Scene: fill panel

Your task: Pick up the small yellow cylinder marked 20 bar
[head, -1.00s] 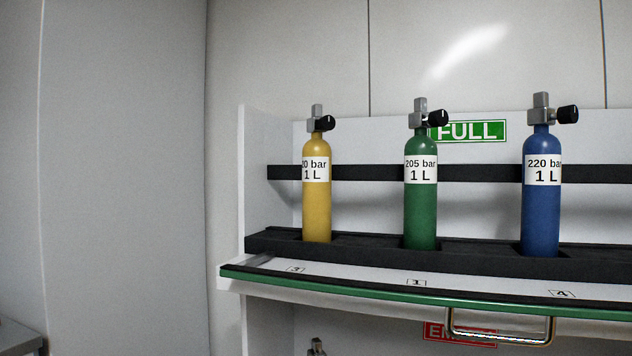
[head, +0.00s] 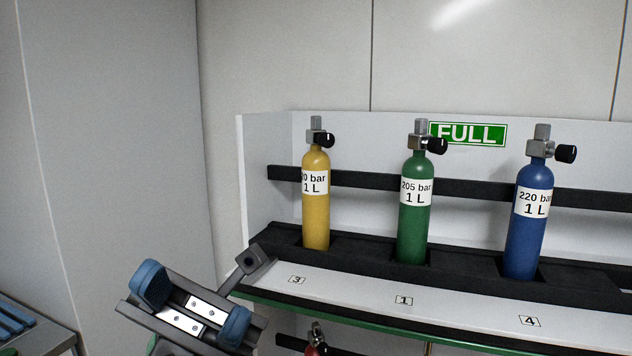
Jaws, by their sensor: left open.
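The yellow cylinder (head: 316,221) stands upright in the black rack at the left end, above the tag 3. Its label is turned so that only "0 bar" and "1 L" show; the start of the number is hidden. It has a grey valve with a black knob on top. My left gripper (head: 193,298) is in the lower left of the head view, with blue pads on its two fingers set apart. It is open and empty, lower than the yellow cylinder and to its left, not touching it. My right gripper is out of view.
A green cylinder (head: 412,228) marked 205 bar and a blue cylinder (head: 524,241) marked 220 bar stand in the same black rack (head: 463,262). The FULL sign (head: 485,134) is behind them. A red cylinder (head: 317,345) shows partly below the shelf. A side wall (head: 255,180) bounds the rack at left.

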